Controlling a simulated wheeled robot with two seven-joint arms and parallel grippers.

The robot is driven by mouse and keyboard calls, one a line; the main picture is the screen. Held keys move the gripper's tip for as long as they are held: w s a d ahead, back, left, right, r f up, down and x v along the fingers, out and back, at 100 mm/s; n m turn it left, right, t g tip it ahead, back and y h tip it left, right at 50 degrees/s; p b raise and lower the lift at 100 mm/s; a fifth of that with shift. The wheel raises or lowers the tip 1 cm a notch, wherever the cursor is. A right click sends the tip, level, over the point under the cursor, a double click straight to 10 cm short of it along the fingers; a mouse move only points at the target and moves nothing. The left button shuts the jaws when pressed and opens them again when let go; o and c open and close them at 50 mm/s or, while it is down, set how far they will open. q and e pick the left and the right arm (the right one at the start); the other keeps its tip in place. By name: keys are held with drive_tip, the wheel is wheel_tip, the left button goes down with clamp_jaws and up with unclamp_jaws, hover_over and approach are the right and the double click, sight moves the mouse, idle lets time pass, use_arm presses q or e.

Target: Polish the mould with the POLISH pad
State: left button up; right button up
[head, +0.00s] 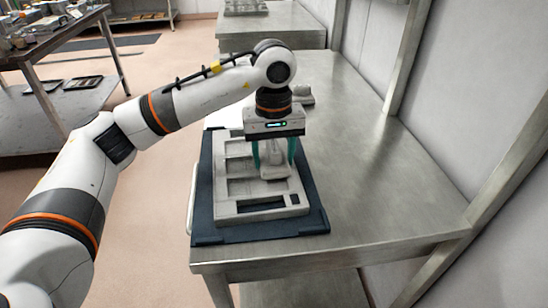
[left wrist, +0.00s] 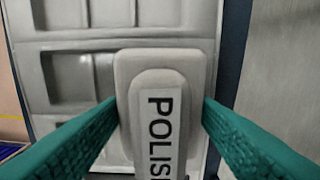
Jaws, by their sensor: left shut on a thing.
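The mould (head: 262,206) is a pale grey block with rectangular recesses, lying on a dark blue mat (head: 317,219) on the metal table. My left gripper (head: 275,158) points down over the mould's right part, its teal fingers shut on the POLISH pad (head: 275,173). In the left wrist view the pad (left wrist: 165,68) is light grey with a white label reading "POLIS", the rest cut off. A finger lies on each side of it. The pad is over the mould (left wrist: 75,85); whether it touches the surface I cannot tell. My right gripper is not in view.
Another small grey object (head: 303,95) stands on the table behind my left gripper. The metal table (head: 370,180) is bare to the right, with a wall beyond. A second metal table (head: 270,38) stands behind, and a cluttered bench (head: 45,45) is at the far left.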

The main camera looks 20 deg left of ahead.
use_arm(q)
drive_tip(key=shift+w+a+f+b, duration=0.15)
drive_tip(key=shift+w+a+f, duration=0.05)
drive_tip(key=shift+w+a, duration=0.25)
drive_tip(key=shift+w+a+f+b, duration=0.15)
drive_tip(key=shift+w+a, duration=0.2)
drive_tip(key=shift+w, duration=0.15)
drive_tip(key=shift+w+a, duration=0.35)
drive_tip(key=shift+w, duration=0.2)
drive_tip(key=shift+w+a, duration=0.35)
drive_tip(key=shift+w, duration=0.2)
drive_tip(key=shift+w+a+r+p, duration=0.1)
drive_tip(key=shift+w+a+p, duration=0.25)
drive_tip(key=shift+w, duration=0.3)
drive_tip(key=shift+w+a+p, duration=0.25)
drive_tip(key=shift+w+a, duration=0.05)
drive_tip(key=shift+w, duration=0.35)
drive_tip(key=shift+r, duration=0.1)
drive_tip(key=shift+w+r+p, duration=0.15)
drive_tip(key=shift+r+p, duration=0.45)
drive_tip(key=shift+p, duration=0.05)
wheel_tip(320, 180, up, 5)
drive_tip(key=p, duration=0.3)
drive_tip(key=shift+f, duration=0.2)
wheel_tip(320, 180, up, 2)
drive_tip(key=shift+r+p, duration=0.2)
drive_tip(key=shift+p, duration=0.85)
